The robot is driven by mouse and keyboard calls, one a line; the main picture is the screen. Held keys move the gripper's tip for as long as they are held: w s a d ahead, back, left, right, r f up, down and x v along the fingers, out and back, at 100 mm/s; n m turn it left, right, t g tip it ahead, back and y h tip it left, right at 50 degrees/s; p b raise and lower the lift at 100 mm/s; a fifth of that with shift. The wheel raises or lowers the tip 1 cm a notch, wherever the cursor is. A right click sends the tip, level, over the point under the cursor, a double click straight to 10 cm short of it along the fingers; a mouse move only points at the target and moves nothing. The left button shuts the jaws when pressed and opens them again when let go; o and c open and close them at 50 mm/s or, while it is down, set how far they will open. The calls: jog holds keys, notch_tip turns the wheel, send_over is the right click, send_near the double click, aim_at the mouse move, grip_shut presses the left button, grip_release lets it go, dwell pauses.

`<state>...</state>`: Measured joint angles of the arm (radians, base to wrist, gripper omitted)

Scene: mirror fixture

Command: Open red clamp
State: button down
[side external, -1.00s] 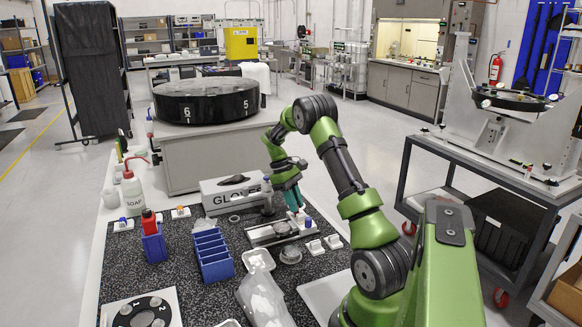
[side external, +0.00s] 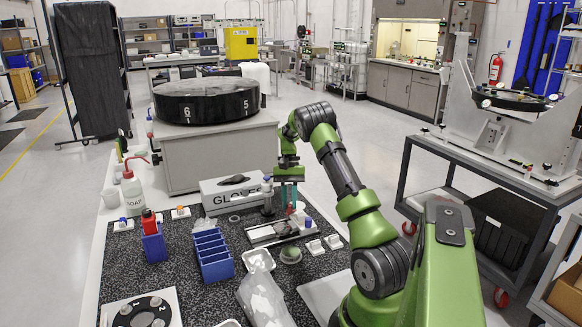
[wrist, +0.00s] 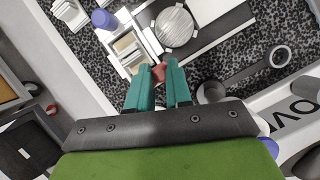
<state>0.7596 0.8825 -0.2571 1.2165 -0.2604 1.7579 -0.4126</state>
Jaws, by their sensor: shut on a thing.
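My gripper (side external: 289,204) points down over the far right part of the light grey fixture (side external: 258,236) on the speckled mat. In the wrist view its two teal fingers (wrist: 159,82) are close together, with the red clamp (wrist: 160,69) at their tips. The fingers are shut on the clamp and hide part of it. In the side view a bit of red (side external: 290,211) shows at the fingertips. The fixture's round metal disc (wrist: 174,27) lies just beyond the clamp in the wrist view. How far the clamp is turned is too small to tell.
A white glove box (side external: 225,197) and a dark-bodied bottle (side external: 267,200) stand close behind the fixture. A blue-capped item (side external: 308,223) and small white blocks (side external: 324,243) are at its right. Blue bins (side external: 212,255) stand to the left.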

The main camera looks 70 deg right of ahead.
jog(key=shift+w+d+r+m+t, duration=0.15)
jog(key=shift+m+t, duration=0.3)
jog(key=shift+m, duration=0.65)
jog(key=shift+w+d+f+m+t, duration=0.15)
jog(key=shift+m+t, duration=0.3)
jog(key=shift+m, duration=0.65)
jog(key=shift+r, duration=0.1)
jog(key=c, duration=1)
grip_release()
jog(key=shift+c, duration=0.2)
jog(key=v, duration=1.2)
jog(key=shift+d, duration=0.15)
